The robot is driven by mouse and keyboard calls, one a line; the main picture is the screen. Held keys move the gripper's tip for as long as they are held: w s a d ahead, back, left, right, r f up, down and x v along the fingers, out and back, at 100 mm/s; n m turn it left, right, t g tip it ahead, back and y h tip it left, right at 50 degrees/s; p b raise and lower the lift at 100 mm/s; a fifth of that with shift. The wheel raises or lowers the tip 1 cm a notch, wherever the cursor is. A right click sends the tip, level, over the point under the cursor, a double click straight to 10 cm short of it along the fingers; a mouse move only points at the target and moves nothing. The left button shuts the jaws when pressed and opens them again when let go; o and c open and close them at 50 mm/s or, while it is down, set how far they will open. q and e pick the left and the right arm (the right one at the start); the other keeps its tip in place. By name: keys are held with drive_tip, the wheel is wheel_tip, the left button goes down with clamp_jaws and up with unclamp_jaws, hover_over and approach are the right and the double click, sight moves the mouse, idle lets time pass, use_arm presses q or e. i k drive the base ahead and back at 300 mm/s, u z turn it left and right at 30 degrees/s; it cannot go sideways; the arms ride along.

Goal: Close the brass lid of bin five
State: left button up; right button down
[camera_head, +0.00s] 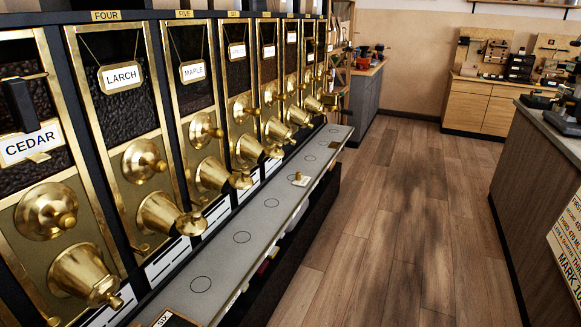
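Bin five, under the FIVE plate (184,14), has a dark window with a hanging MAPLE label (193,71). A brass round knob (202,130) sits on its front. Below it a brass spout (211,174) points out toward the counter ledge. The brass lid (241,179) is at the spout's outer end; at this size I cannot tell whether it stands open or shut. The spout mouth is not clearly visible. Neither of my grippers is in view.
The LARCH bin (120,75) and CEDAR bin (31,143) are nearer, with similar spouts; several more bins recede beyond. A grey ledge (225,262) with printed circles runs below, holding a small brass-topped item (299,179). The wooden floor (385,230) is clear. A counter (535,190) stands right.

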sight(242, 180)
drive_tip(key=z, duration=0.05)
drive_tip(key=i, duration=0.9)
drive_tip(key=u, duration=0.4)
